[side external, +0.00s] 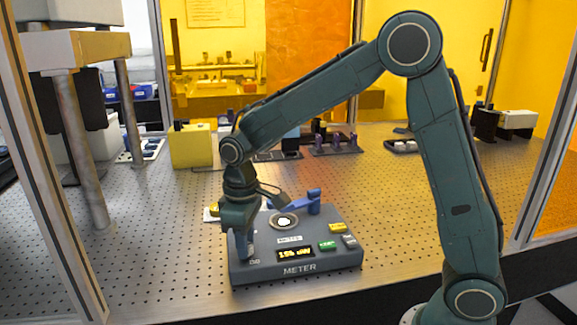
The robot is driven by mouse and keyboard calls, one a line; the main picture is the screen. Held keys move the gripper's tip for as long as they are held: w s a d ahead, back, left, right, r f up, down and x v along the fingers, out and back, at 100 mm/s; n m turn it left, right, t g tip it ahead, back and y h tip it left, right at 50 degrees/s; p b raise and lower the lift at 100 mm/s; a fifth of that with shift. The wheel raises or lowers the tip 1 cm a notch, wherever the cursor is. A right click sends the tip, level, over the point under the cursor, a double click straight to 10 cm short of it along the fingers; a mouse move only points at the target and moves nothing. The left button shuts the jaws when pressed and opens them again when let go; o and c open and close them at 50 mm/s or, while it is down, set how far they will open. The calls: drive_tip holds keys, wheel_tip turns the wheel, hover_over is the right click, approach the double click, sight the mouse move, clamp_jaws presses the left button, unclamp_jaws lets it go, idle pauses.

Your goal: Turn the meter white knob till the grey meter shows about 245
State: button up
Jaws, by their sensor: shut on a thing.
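The grey meter (345,258) stands on the perforated table, its front marked METER. Its small dark display (295,254) shows yellow digits, a three-digit figure that looks to start with 1; the rest is too small to read surely. My gripper (244,256) points down at the left part of the meter's top, shut on the meter white knob. The fingers hide the knob.
The meter's top also carries a round white piece in a dark ring (284,221), a blue bracket (314,201), a green button (327,246) and a yellow button (337,227). A yellow block (191,147) and small optics stand behind. The table in front right is clear.

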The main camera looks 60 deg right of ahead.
drive_tip(key=m, duration=0.4)
drive_tip(key=shift+m, duration=0.4)
drive_tip(key=shift+r, duration=0.1)
drive_tip(key=o, duration=1)
drive_tip(key=shift+r, duration=0.1)
wheel_tip(320, 180, up, 14)
drive_tip(key=shift+f, duration=0.2)
drive_tip(key=shift+s, duration=0.1)
idle(0.3)
